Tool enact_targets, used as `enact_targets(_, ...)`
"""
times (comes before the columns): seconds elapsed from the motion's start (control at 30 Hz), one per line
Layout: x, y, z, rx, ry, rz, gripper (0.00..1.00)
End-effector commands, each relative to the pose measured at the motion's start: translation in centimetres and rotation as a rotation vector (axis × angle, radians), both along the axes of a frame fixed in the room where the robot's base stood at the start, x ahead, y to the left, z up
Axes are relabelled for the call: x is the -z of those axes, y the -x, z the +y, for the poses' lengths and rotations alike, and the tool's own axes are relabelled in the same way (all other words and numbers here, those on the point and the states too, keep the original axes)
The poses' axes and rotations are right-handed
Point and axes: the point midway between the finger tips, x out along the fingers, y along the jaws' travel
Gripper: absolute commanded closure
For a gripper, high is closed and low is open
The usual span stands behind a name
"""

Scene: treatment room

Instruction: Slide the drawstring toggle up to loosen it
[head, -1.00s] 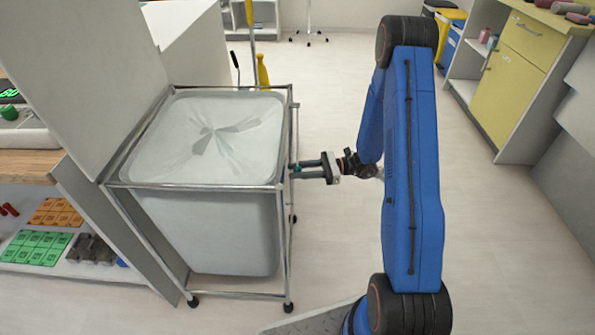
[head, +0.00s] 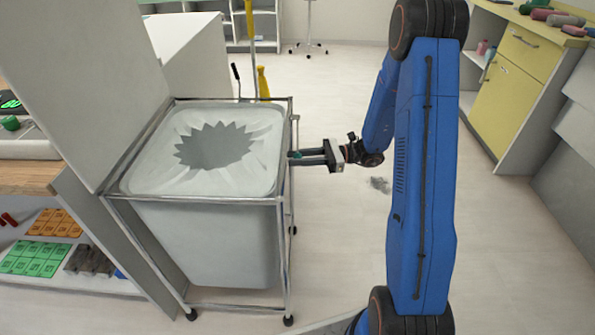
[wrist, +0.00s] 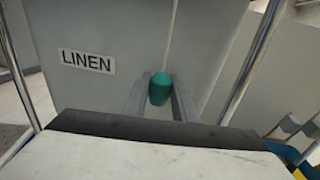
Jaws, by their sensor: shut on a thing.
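The drawstring toggle (wrist: 160,88) is a small green piece between my fingers in the wrist view. The linen bag (head: 205,245) is white-grey and hangs in a wheeled metal frame; its mouth shows a wide jagged opening at the top in the head view. A LINEN label (wrist: 86,62) is on the bag side in the wrist view. My gripper (head: 293,157) is at the right side of the frame, its fingers shut on the toggle. In the head view the toggle is mostly hidden by the fingers and a frame post.
The metal frame (head: 292,215) has posts close around my gripper. A yellow cabinet (head: 508,100) is at the right. The floor between is open.

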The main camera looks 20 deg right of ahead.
Motion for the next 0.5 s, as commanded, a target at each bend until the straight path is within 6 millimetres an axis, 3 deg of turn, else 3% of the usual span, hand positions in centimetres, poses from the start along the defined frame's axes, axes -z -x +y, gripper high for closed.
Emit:
enact_targets(0.2, -3.4, 0.0, 0.0, 0.000, 0.001, -0.003, 1.00)
enact_targets(0.5, -5.1, 0.0, -0.1, 0.000, 0.000, -0.001, 1.00)
